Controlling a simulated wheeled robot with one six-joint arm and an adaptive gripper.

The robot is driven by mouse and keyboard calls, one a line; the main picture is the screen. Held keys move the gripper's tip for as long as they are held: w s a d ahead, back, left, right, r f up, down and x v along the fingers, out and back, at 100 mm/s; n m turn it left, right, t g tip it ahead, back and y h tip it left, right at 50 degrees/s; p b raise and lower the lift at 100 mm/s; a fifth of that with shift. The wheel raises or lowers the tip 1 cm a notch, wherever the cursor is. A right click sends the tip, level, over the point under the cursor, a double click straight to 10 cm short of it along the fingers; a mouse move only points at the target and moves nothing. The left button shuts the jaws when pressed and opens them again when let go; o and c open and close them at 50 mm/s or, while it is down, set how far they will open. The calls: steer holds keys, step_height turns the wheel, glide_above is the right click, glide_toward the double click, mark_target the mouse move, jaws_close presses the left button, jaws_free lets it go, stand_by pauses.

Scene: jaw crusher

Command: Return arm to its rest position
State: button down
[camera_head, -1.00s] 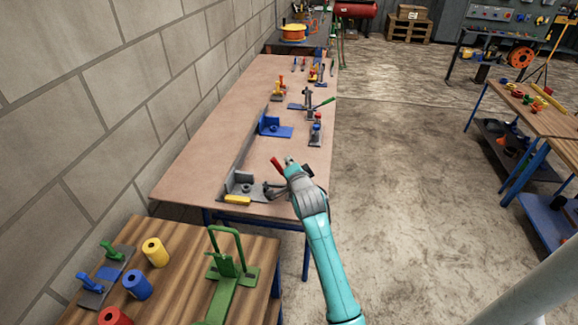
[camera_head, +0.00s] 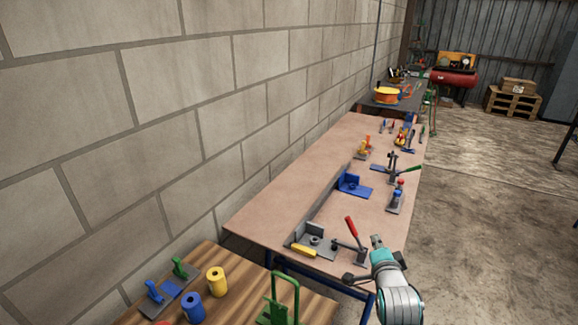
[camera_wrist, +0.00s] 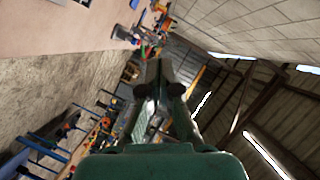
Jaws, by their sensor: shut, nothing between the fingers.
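My gripper (camera_wrist: 157,68) shows in the middle of the wrist view, its fingers together with nothing held between them. It points across the room, with the workbench at upper left and the roof at right. In the head view my teal and grey arm (camera_head: 397,299) is at the lower right, beside the front right corner of the long workbench (camera_head: 290,210). The fingers cannot be clearly told apart there from the dark metal parts around them.
A red-handled clamp (camera_head: 356,240) and a grey bracket with a yellow part (camera_head: 303,250) are close to my arm on the bench. A blue bracket (camera_head: 353,185) lies farther back. A wooden table (camera_head: 235,262) stands in front. The block wall is at left; open floor (camera_head: 465,215) lies right.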

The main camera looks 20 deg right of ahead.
steer(key=s+a+f+n+t+y, duration=0.1)
steer(key=s+a+f+n+y, duration=0.1)
steer(key=s+a+f+n, duration=0.5)
steer(key=s+a+f+n+y, duration=0.2)
steer(key=s+a+f, duration=0.3)
steer(key=s+a, duration=0.55)
steer(key=s+a+r+n+y, duration=0.1)
steer(key=s+a+n, duration=0.2)
steer(key=s, duration=0.5)
steer(key=s+a+r+n+y, duration=0.1)
steer(key=s+a+r+n, duration=0.1)
steer(key=s, duration=0.6)
steer(key=s+a+r+n+y, duration=0.1)
steer(key=s+a+r+n, duration=0.1)
steer(key=s, duration=0.6)
steer(key=shift+s+a+r+n+y, duration=0.25)
steer(key=shift+a+n, duration=0.55)
steer(key=shift+n, duration=0.4)
